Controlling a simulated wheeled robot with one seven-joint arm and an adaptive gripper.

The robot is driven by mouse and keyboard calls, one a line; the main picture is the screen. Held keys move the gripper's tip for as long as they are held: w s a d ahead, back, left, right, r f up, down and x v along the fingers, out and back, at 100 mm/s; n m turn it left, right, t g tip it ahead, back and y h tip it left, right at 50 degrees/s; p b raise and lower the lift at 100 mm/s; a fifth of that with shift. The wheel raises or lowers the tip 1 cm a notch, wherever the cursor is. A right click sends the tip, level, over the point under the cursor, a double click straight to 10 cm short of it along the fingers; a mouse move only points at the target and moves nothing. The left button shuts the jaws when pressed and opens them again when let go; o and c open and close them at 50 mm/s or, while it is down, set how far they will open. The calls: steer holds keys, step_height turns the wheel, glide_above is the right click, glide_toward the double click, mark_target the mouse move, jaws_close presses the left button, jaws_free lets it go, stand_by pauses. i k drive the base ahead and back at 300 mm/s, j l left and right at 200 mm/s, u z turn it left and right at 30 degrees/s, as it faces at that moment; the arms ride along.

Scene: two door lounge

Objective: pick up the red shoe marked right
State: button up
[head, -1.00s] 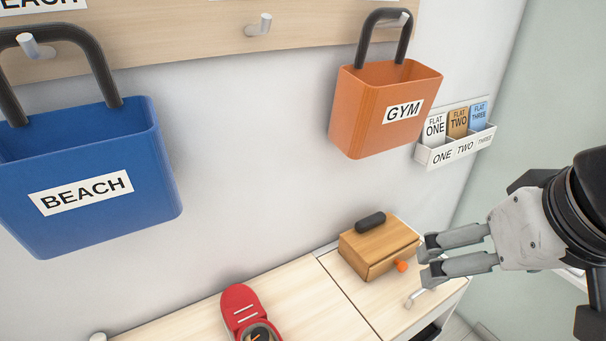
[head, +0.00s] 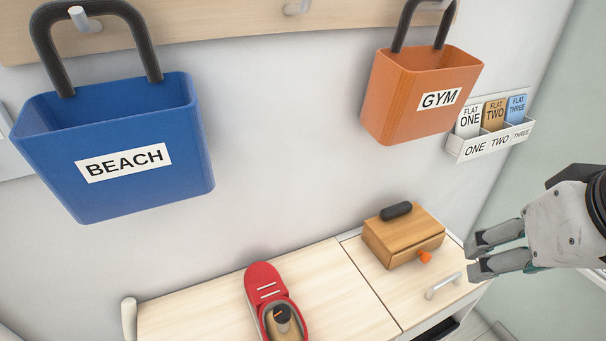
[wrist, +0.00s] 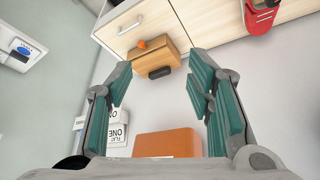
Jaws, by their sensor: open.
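A red shoe (head: 262,278) with pale stripes lies on the light wood bench top, cut off by the bottom edge of the head view. A wooden insert with a dark knob (head: 282,313) sits in its opening. No left or right marking is readable on it. The shoe also shows partly at the top right of the wrist view (wrist: 262,18). My gripper (head: 474,256) is open and empty, in the air at the right of the head view, well to the right of the shoe. In the wrist view its fingers (wrist: 158,75) are spread apart.
A wooden box (head: 400,237) with an orange knob and a dark handle stands on the bench (head: 335,290) between shoe and gripper. A blue BEACH bag (head: 115,190) and an orange GYM bag (head: 420,112) hang above. A FLAT card rack (head: 490,142) is on the wall.

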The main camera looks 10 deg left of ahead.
mark_target(264, 288)
steer(key=k+j+u, duration=0.2)
steer(key=j, duration=0.15)
steer(key=k+j+u, duration=0.15)
steer(key=j, duration=0.2)
steer(key=k+j+u, duration=0.2)
steer(key=j, duration=0.2)
steer(key=j+u, duration=0.15)
steer(key=j, duration=0.25)
steer(key=k+j+u, duration=0.2)
steer(key=j, duration=0.2)
steer(key=i, duration=0.1)
